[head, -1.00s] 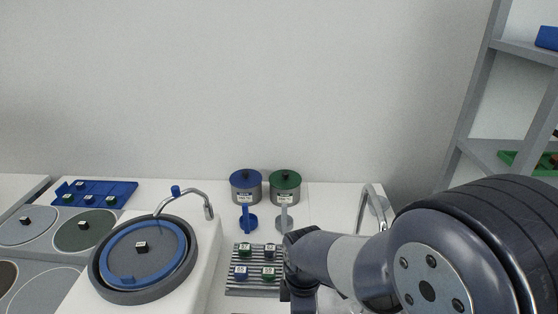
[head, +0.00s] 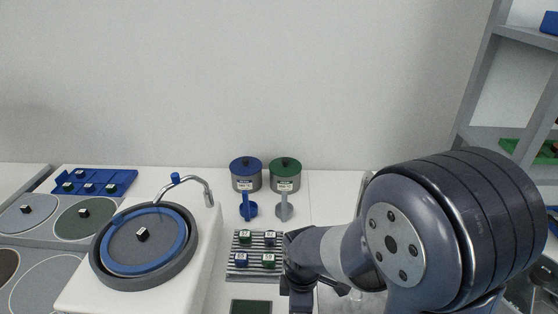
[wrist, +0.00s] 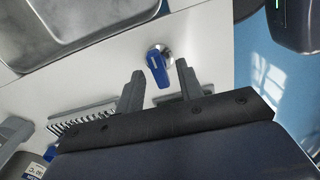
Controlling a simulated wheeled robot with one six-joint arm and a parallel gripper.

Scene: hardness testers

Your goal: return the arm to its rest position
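My arm (head: 400,235) is folded across the right half of the head view, with a big dark rounded joint near the camera. Its wrist end hangs down beside the ribbed rack. My gripper (wrist: 160,67) shows in the wrist view with its two fingers apart and nothing held between them. Beyond the fingertips is a blue lever (wrist: 159,73) on a round silver base, apart from the fingers as far as I can tell. The fingers cannot be made out in the head view.
A ribbed rack (head: 255,252) with several small cubes stands left of my wrist. A polishing wheel (head: 145,248) with a spout is further left. Blue (head: 246,175) and green-lidded (head: 285,176) pots stand at the back. A metal basin (wrist: 75,35) shows in the wrist view. Shelves rise at right.

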